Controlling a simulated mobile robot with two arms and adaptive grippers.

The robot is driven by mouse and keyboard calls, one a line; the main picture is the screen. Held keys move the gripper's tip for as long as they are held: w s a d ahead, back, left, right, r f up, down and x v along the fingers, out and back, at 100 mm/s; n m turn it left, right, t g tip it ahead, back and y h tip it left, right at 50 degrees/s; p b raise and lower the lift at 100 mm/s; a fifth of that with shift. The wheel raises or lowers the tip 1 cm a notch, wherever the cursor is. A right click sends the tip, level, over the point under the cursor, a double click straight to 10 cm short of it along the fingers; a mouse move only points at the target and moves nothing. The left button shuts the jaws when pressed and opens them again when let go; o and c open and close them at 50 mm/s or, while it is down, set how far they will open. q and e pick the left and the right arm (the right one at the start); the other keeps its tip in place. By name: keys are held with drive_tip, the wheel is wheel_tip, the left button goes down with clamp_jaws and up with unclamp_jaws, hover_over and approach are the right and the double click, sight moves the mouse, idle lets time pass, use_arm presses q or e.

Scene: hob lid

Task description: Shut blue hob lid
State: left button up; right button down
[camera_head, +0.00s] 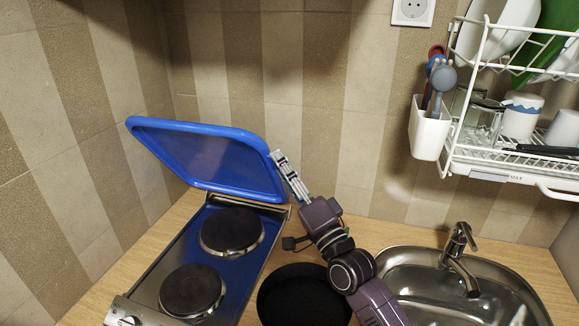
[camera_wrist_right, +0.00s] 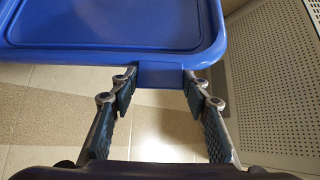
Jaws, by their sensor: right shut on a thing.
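The blue hob lid (camera_head: 205,155) is raised and tilted above the back of the two-plate hob (camera_head: 218,270). Its edge and a blue tab also show in the right wrist view (camera_wrist_right: 120,28). My right gripper (camera_head: 279,160) is at the lid's right edge. In the right wrist view its fingertips (camera_wrist_right: 160,78) stand on either side of the blue tab at the lid's edge, shut on it. The two hob plates below are bare. My left gripper is in neither view.
A black pan (camera_head: 300,297) stands on the counter right of the hob, under my right arm. A steel sink with a tap (camera_head: 459,245) is further right. A white dish rack (camera_head: 500,165) hangs on the wall above it.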

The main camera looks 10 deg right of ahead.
drive_tip(key=shift+s+a+f+n+y+b, duration=0.2)
drive_tip(key=shift+s+f+n+b, duration=0.1)
drive_tip(key=shift+s, duration=0.15)
drive_tip(key=shift+s+a+f+n+y+b, duration=0.1)
drive_tip(key=shift+s+a+f+n+b, duration=0.1)
drive_tip(key=shift+s+f+b, duration=0.15)
drive_tip(key=shift+r, duration=0.1)
drive_tip(key=c, duration=1.1)
unclamp_jaws()
drive_tip(key=shift+d, duration=0.1)
drive_tip(key=v, duration=1.2)
